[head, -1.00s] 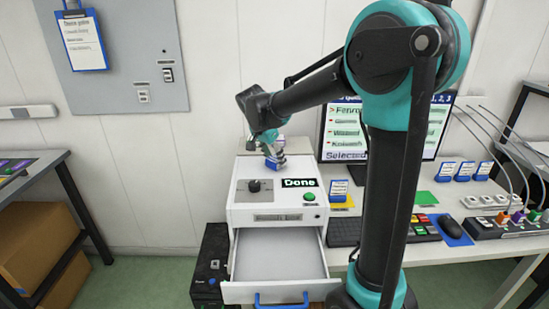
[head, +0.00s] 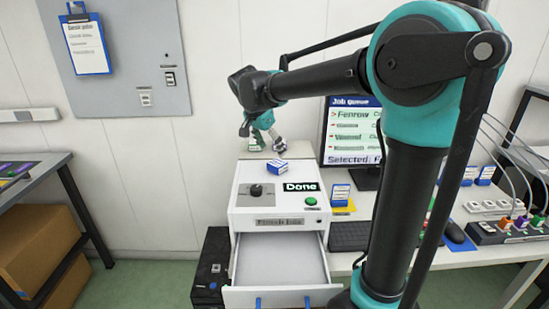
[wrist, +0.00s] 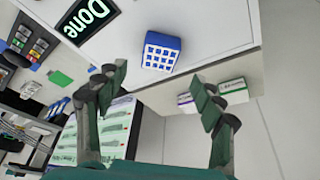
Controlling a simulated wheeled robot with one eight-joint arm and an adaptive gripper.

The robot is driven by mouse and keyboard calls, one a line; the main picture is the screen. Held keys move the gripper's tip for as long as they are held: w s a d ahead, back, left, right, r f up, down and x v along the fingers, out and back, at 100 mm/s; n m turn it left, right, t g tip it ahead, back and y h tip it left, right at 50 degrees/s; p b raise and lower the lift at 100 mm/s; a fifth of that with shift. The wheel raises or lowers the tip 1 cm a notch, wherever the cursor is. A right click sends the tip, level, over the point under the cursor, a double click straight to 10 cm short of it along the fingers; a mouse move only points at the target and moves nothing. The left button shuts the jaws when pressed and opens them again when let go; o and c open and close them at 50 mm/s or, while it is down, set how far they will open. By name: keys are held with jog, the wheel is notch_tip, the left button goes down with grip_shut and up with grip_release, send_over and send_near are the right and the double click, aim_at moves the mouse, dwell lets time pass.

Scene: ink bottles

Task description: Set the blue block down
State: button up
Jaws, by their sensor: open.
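The blue block (head: 277,167), with a white grid pattern on one face, rests on the flat top of the white machine (head: 240,205), near its back edge. In the wrist view the block (wrist: 161,52) sits on the white surface beyond my fingertips, with a gap between. My gripper (head: 268,146) is above and behind the block. Its two fingers (wrist: 158,80) are spread wide with nothing between them.
The machine's front drawer (head: 280,255) is pulled out and empty. A black knob (head: 256,190) and green button (head: 311,201) are on its top. A monitor (head: 352,130) stands to the right. Two small boxes (wrist: 185,99) (wrist: 232,85) lie behind the machine.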

jog(key=v, duration=0.5)
jog(key=shift+f, duration=0.1)
dwell(1.2)
